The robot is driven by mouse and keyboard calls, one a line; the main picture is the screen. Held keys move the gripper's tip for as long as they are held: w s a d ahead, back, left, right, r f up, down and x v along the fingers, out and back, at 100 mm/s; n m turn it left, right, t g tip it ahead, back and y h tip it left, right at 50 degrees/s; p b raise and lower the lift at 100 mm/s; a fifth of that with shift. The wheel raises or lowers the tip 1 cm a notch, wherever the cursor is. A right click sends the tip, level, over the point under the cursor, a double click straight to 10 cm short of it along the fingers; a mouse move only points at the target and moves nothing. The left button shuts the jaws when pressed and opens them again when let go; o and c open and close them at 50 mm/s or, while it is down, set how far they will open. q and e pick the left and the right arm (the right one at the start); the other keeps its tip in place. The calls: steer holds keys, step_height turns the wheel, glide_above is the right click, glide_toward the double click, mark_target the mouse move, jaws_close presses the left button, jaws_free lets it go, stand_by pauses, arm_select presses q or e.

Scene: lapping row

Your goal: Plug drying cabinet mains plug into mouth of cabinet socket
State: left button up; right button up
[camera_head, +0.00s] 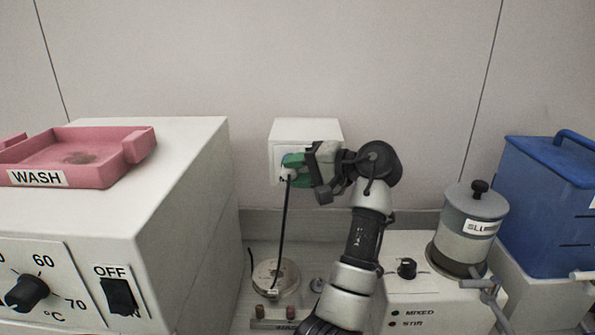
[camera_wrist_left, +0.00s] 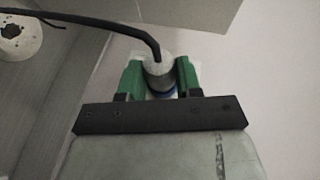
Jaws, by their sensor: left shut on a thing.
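The white cabinet socket box (camera_head: 306,130) is mounted on the back wall. My left gripper (camera_head: 291,168) is at its front face, with green fingertips shut on the white mains plug (camera_head: 288,175). A black cable hangs down from the plug. In the left wrist view the plug (camera_wrist_left: 160,72) is a pale round body with a blue ring, between the two green fingers of my left gripper (camera_wrist_left: 160,80). The gripper and plug hide the socket mouth, so I cannot tell whether the plug is in it. My right gripper is not in view.
A white cabinet (camera_head: 185,180) with a dial and OFF switch stands at left, a pink WASH tray (camera_head: 110,170) on top. Below the socket is a round pale disc (camera_head: 277,275). At right are a mixer unit with a grey lidded pot (camera_head: 465,235) and a blue bin (camera_head: 550,210).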

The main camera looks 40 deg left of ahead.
arm_select(q)
steer(key=o, duration=1)
steer(key=b+v, duration=0.1)
steer(key=v, duration=0.9)
steer(key=shift+w+d, duration=0.2)
steer(key=shift+d, duration=0.15)
steer(key=shift+r, duration=0.1)
